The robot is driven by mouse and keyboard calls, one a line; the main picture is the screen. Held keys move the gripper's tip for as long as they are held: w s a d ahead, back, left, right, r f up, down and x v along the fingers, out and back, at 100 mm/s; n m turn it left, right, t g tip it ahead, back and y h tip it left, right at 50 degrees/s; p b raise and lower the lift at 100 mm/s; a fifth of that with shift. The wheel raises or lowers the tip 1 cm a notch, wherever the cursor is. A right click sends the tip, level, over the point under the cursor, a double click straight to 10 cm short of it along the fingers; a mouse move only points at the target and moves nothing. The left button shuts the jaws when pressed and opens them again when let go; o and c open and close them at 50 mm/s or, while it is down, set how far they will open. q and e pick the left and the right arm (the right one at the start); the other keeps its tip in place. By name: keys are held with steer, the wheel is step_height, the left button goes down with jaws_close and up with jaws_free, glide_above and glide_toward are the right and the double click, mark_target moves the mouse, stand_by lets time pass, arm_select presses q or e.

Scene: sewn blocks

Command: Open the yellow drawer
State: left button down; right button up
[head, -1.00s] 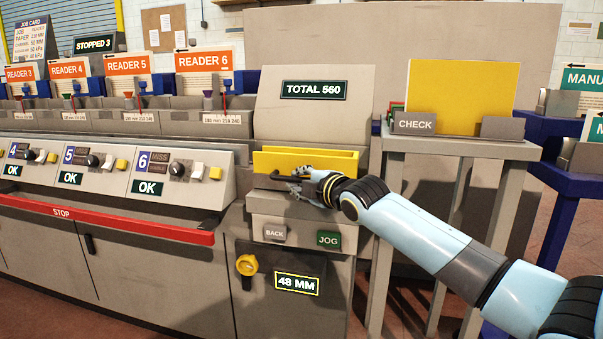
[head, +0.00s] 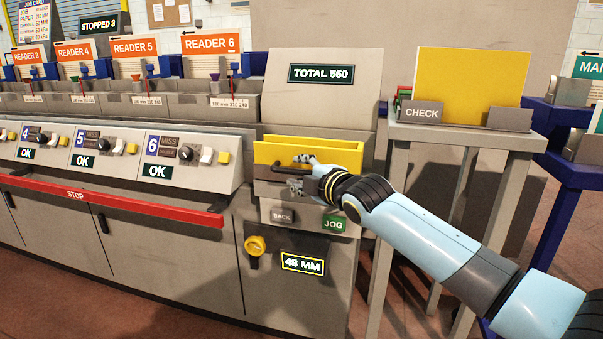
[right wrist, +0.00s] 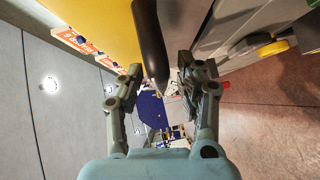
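The yellow drawer (head: 335,163) is in the machine below the TOTAL 560 panel, and part of its inside shows above its front. It also shows as a yellow face in the right wrist view (right wrist: 100,25). Its dark bar handle (head: 280,172) is on the front. My right gripper (head: 302,175) is at the handle. In the right wrist view its two fingers stand apart, with the dark handle (right wrist: 150,45) reaching between them; I see a gap beside it. My left gripper is not in view.
Below the drawer are the BACK (head: 282,216) and JOG (head: 334,224) buttons and a yellow knob (head: 256,245). A red STOP bar (head: 110,202) runs along the left. A stand with a CHECK plate (head: 421,113) is to the right. Floor is clear in front.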

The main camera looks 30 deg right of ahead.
steer(key=s+r, duration=0.1)
steer(key=s, duration=1)
steer(key=shift+s+a+r, duration=0.35)
steer(key=shift+s+a, duration=0.05)
